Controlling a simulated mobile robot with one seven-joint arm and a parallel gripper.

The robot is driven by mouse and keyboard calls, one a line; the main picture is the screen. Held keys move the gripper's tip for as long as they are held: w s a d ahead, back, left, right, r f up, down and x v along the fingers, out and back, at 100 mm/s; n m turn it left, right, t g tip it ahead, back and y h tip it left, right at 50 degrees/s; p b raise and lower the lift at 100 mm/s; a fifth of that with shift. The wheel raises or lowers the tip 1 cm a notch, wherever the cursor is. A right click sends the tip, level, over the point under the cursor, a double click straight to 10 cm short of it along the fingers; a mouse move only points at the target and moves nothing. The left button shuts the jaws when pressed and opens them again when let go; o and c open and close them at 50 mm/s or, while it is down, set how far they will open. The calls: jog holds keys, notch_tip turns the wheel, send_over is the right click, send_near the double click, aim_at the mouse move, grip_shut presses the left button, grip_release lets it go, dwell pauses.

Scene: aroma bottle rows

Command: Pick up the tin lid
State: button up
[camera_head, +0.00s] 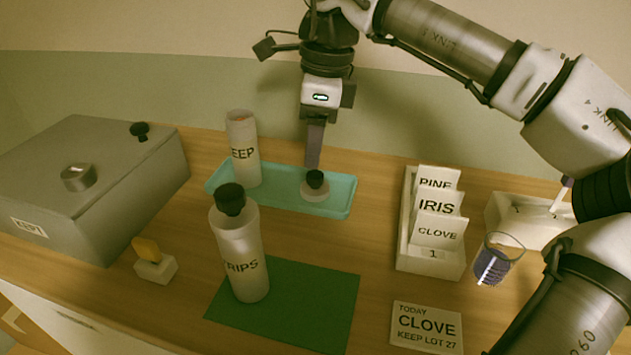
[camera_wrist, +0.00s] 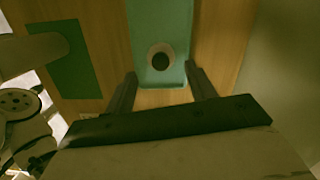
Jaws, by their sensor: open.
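The tin lid (camera_head: 315,190) is a pale disc with a black knob. It lies on the right part of the teal tray (camera_head: 335,203). My gripper (camera_head: 313,166) points down just above and behind the lid, with its fingers seen nearly edge-on. In the wrist view, the lid (camera_wrist: 160,57) shows ahead, between the lines of the two spread fingers (camera_wrist: 160,72). The fingers are open, and nothing is held. The pale KEEP tin (camera_head: 243,155) stands upright with no lid at the tray's left end.
The STRIPS tin (camera_head: 240,260) with a black top stands in front, partly on the green mat (camera_head: 310,300). A grey box (camera_head: 110,190) is at left. A card holder (camera_head: 430,264), a glass (camera_head: 495,262) and a CLOVE card (camera_head: 427,327) are at right.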

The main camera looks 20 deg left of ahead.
aim_at(315, 174)
notch_tip(315, 174, down, 7)
jog(key=shift+f+p, duration=0.15)
jog(key=shift+p, duration=0.15)
jog(key=shift+c, duration=0.4)
jog(key=c, duration=0.6)
jog(key=shift+c, duration=0.2)
